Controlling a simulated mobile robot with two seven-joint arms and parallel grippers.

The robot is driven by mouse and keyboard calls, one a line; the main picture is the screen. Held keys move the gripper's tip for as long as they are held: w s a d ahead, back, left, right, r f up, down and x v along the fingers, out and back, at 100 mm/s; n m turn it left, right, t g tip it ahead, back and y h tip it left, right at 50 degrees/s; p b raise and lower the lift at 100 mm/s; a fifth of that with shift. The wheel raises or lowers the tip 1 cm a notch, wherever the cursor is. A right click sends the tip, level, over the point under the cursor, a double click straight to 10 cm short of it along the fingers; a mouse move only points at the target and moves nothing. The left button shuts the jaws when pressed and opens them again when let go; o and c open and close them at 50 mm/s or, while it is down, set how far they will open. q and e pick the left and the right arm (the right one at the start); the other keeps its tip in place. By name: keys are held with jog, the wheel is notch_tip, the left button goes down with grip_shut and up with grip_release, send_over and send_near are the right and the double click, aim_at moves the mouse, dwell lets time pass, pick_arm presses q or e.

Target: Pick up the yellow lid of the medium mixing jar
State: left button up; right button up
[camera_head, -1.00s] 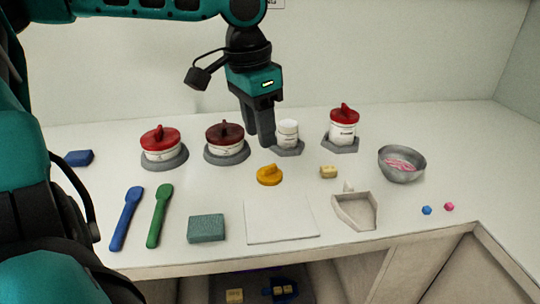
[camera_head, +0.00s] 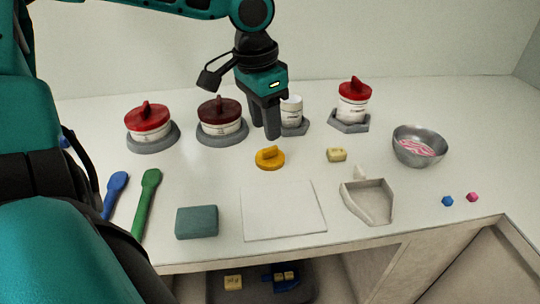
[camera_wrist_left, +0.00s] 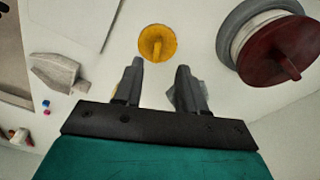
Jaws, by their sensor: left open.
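The yellow lid (camera_head: 270,158) lies on the counter with its raised grip upward, apart from any jar. The medium mixing jar (camera_head: 291,110) looks to be the white, lidless one on a grey base, partly behind my gripper. My left gripper (camera_head: 269,136) is open and empty, pointing down behind the lid and beside the white jar. In the left wrist view the lid (camera_wrist_left: 157,43) lies beyond the fingertips (camera_wrist_left: 160,64), a little left of centre, and nothing is between the fingers. My right gripper is not in view.
Red-lidded jars (camera_head: 148,124) (camera_head: 354,100) and a dark-red-lidded jar (camera_head: 220,117) stand on grey bases along the back. A metal bowl (camera_head: 420,146), a small yellow block (camera_head: 336,155), a grey scoop-shaped tray (camera_head: 377,213), a white square (camera_head: 283,226) and a teal block (camera_head: 197,222) surround the lid.

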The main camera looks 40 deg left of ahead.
aim_at(269, 148)
pick_arm(q)
jog(key=f, duration=0.1)
jog(key=f+b, duration=0.1)
jog(key=f, duration=0.3)
jog(key=shift+w+d+f+b, duration=0.2)
jog(key=shift+d+b, duration=0.1)
jog(key=shift+b, duration=0.1)
jog(key=shift+c, duration=0.4)
grip_shut()
